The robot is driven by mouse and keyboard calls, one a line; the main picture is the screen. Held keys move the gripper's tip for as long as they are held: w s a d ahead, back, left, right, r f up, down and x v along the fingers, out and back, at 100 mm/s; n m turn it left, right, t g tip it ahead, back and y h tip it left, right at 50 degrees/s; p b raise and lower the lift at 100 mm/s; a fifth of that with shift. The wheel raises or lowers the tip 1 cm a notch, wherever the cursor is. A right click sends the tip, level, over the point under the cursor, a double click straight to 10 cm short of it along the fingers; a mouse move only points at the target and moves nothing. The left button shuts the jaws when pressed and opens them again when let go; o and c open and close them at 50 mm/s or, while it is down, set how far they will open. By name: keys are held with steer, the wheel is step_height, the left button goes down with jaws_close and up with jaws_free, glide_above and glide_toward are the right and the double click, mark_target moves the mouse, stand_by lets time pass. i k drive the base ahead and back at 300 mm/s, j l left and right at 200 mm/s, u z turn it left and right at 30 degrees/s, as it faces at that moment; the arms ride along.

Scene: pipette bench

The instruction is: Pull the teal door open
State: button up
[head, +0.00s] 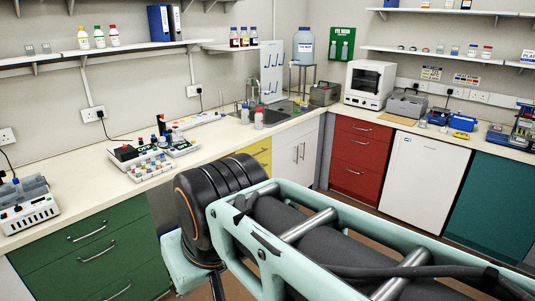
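The teal door (492,210) is the flat dark teal cabinet front at the far right, under the counter and beside a white fridge front. It looks closed, flush with its neighbours. Its right part is cut off by the picture edge, and I cannot make out a handle on it. My arm crosses the lower middle and right of the head view, in front of the cabinets and apart from the door. My gripper does not show in this view, so its opening and anything in it are hidden.
A white fridge (424,181) stands left of the door, then red drawers (358,157). Green drawers (90,255) are at the left. Some brown floor shows before the fridge.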

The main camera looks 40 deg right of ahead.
mark_target(494, 210)
steer(key=z, duration=2.9)
steer(key=i, duration=4.4)
steer(key=i+l+u, duration=0.15)
steer(key=i+l, duration=0.3)
